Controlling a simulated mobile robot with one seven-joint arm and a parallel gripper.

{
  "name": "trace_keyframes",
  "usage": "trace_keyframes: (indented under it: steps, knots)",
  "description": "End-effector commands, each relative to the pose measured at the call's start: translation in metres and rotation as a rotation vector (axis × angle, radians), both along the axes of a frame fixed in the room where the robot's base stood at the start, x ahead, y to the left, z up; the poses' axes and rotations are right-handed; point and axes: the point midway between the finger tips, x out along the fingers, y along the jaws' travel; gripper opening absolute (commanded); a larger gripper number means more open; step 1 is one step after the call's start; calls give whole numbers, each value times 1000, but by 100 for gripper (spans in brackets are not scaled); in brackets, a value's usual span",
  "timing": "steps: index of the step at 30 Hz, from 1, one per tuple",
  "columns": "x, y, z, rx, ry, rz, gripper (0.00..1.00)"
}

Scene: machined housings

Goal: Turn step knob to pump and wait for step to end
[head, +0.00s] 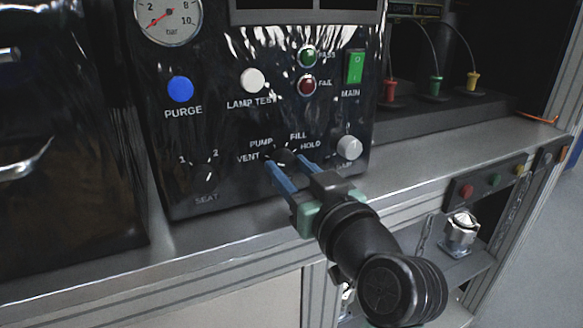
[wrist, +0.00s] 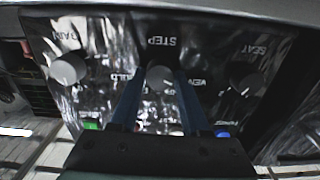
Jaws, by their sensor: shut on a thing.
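The step knob (head: 284,157) is on the lower middle of a black glossy panel, ringed by the labels VENT, PUMP, FILL and HOLD. My gripper (head: 289,166) reaches up to it from the lower right, its two blue fingers shut on the knob's sides. In the wrist view the picture is upside down; the grey round step knob (wrist: 160,79) sits between the fingertips of my gripper (wrist: 157,84), under the word STEP. The fingers hide parts of the knob and its labels. I cannot tell which label its pointer faces.
The panel also has a SEAT knob (head: 205,178), a grey knob (head: 349,147), a blue PURGE button (head: 180,89), a white LAMP TEST button (head: 252,80), a green PASS lamp (head: 308,55), a red FAIL lamp (head: 306,85) and a green MAIN switch (head: 355,67). A grey bench edge (head: 440,180) runs below.

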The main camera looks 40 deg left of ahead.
Motion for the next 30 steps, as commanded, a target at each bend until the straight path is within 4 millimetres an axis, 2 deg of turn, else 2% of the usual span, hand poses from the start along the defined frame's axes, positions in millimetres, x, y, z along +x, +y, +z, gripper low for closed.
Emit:
trace_keyframes:
  steps: [7, 21, 30]
  knots:
    - [0, 0, 2, 44, 113, 0, 0]
    - [0, 0, 3, 191, 472, 0, 0]
    - [0, 0, 1, 261, 636, -1, 0]
